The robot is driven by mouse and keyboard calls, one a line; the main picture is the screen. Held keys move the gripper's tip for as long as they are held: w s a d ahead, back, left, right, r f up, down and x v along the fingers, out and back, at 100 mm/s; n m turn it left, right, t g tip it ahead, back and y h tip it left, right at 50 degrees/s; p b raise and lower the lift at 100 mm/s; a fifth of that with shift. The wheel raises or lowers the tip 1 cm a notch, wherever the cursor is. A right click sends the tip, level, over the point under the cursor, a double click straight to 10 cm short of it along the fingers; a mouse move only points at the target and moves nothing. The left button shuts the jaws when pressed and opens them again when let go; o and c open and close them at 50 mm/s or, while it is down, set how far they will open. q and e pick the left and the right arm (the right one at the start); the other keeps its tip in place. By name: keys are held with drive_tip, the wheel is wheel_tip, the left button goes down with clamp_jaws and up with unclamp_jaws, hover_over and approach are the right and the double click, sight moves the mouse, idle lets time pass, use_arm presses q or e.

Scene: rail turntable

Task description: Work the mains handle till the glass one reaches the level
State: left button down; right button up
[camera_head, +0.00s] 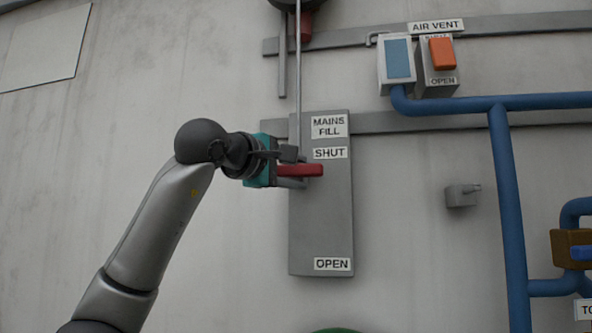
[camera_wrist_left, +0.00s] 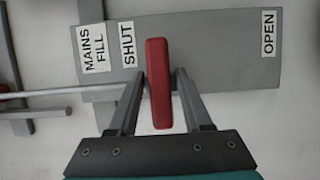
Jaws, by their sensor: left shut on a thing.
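The mains handle (camera_head: 301,171) is a red bar on a grey panel (camera_head: 322,230) labelled MAINS FILL. It sits just below the SHUT label (camera_head: 330,153), far above the OPEN label (camera_head: 332,264). My left gripper (camera_head: 292,170) is shut on the red handle. In the left wrist view the handle (camera_wrist_left: 158,75) stands between the two fingers (camera_wrist_left: 158,95). My right gripper is not in view. I cannot make out a glass or a level mark in these views.
Blue pipes (camera_head: 505,210) run down the right side. An AIR VENT box with an orange switch (camera_head: 443,54) is at upper right. A thin vertical rod (camera_head: 298,70) runs above the panel. A small grey fitting (camera_head: 461,196) sits on the wall right of the panel.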

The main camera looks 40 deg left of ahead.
use_arm(q)
drive_tip(key=shift+s+r, duration=0.1)
drive_tip(key=shift+r, duration=0.4)
drive_tip(key=c, duration=0.6)
unclamp_jaws()
drive_tip(key=shift+c, duration=0.2)
drive_tip(key=shift+f, duration=0.1)
drive_tip(key=shift+s, duration=0.1)
drive_tip(key=s+d+b, duration=0.1)
drive_tip(key=s+b, duration=0.1)
drive_tip(key=s, duration=1.2)
drive_tip(key=shift+s+d, duration=0.35)
drive_tip(key=shift+s, duration=0.05)
drive_tip(key=shift+f, duration=0.1)
